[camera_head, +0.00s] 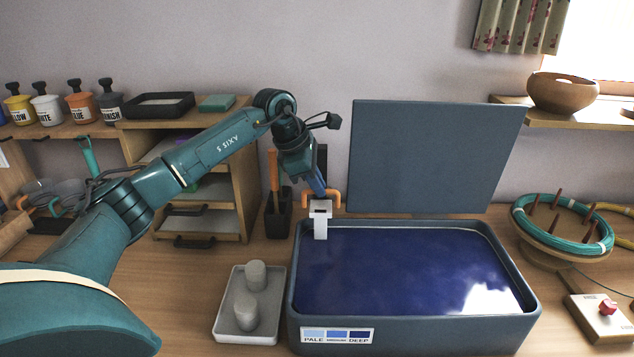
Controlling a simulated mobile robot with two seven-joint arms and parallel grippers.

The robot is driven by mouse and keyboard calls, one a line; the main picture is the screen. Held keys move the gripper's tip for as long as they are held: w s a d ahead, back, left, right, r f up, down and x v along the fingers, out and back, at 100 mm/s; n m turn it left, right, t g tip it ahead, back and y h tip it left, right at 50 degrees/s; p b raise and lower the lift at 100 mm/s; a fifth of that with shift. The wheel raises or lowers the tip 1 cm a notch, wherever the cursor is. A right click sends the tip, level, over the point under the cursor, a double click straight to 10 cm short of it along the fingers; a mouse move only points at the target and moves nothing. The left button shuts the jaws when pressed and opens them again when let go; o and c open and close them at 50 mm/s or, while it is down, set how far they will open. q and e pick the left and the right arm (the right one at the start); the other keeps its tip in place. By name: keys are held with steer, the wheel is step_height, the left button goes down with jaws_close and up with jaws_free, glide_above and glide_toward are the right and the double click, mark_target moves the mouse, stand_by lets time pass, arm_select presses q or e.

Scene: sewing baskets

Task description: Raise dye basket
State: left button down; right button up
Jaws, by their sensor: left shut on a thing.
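The dye vat (512,262) is a dark blue-grey tub filled with deep blue liquid (410,270), with a pale-to-deep colour label on its front. A pale grey upright handle (320,228) stands at the vat's back left corner, its lower end at the liquid. The basket body is not visible; the opaque liquid hides whatever is below. My right gripper is not in view.
A dark upright panel (435,158) stands behind the vat. A grey tray (224,327) with two grey weights is left of it. A teal hose coil (535,236) and a red-button box (598,318) are at right. Drawers (205,222) stand behind my left arm.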

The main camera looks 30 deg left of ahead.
arm_select(q)
steer(key=shift+r, duration=0.1)
